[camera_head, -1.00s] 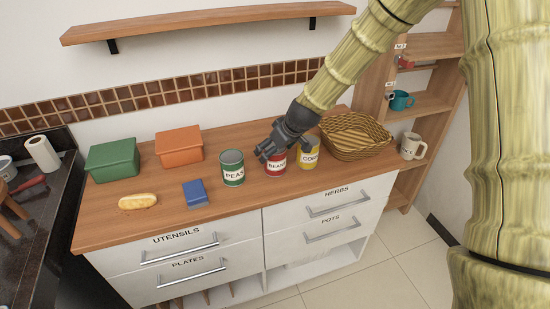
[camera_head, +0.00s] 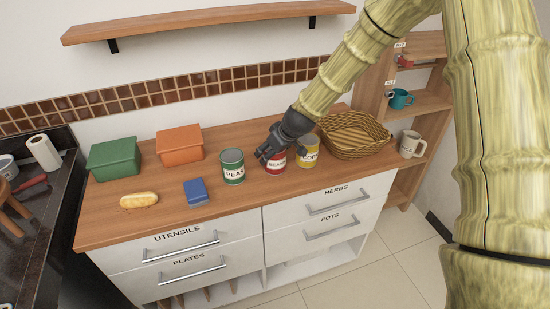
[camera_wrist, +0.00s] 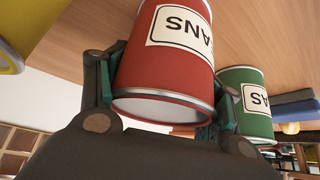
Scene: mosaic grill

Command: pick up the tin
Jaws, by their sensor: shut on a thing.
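Three tins stand in a row on the wooden counter in the head view: a green peas tin (camera_head: 232,166), a red beans tin (camera_head: 274,164) and a yellow corn tin (camera_head: 308,151). My gripper (camera_head: 270,152) is at the red beans tin, in front of part of its upper side. In the wrist view the red beans tin (camera_wrist: 165,70) sits between the two fingers of my gripper (camera_wrist: 165,90), which is shut on it. The green tin (camera_wrist: 245,95) shows beside it there, and an edge of the yellow tin (camera_wrist: 8,58) is at the left. I cannot tell whether the red tin touches the counter.
On the counter (camera_head: 120,228) are a green box (camera_head: 113,160), an orange box (camera_head: 180,146), a bread loaf (camera_head: 138,201), a blue block (camera_head: 196,192) and a wicker basket (camera_head: 352,136). Open counter lies in front of the tins. A wall shelf (camera_head: 200,22) hangs above.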

